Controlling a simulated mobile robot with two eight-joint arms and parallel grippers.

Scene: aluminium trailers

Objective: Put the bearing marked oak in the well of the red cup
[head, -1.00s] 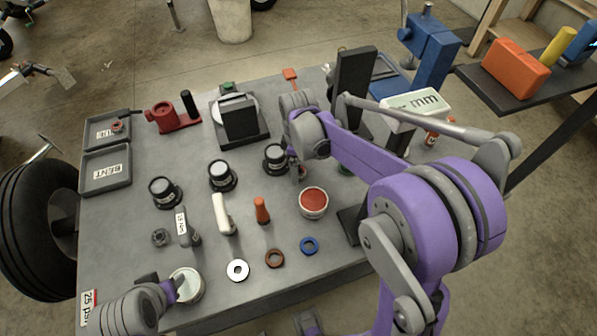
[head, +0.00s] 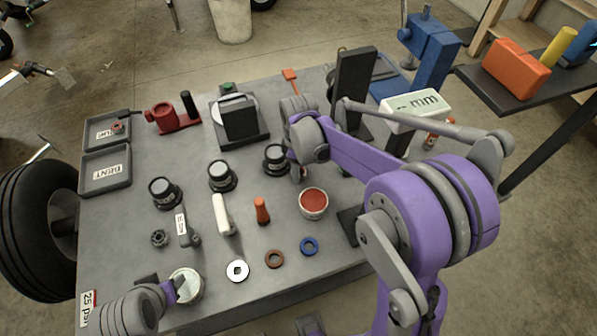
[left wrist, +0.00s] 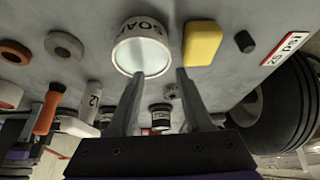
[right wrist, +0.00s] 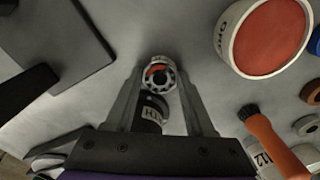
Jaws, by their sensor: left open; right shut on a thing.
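My right gripper (right wrist: 158,78) is shut on a small metal bearing (right wrist: 158,74) with rollers and a reddish patch. Its lettering is unreadable. In the head view this gripper (head: 299,172) is mostly hidden behind my wrist, beside a black cylinder. A red fixture (head: 162,117) with a round cup and a black post stands at the back left. A pale tub with a red fill (head: 313,202) stands at front right of the right gripper; it also shows in the right wrist view (right wrist: 264,36). My left gripper (left wrist: 158,76) is open, its tips near a white tub marked SOAP (left wrist: 142,52).
Several black cylinders (head: 221,175) stand mid-table; one with a partly hidden label (right wrist: 150,112) lies beyond my right fingers. Two grey trays (head: 106,168) lie at left. A tall black upright (head: 353,88) stands behind the right arm. Loose rings (head: 274,258) lie near the front.

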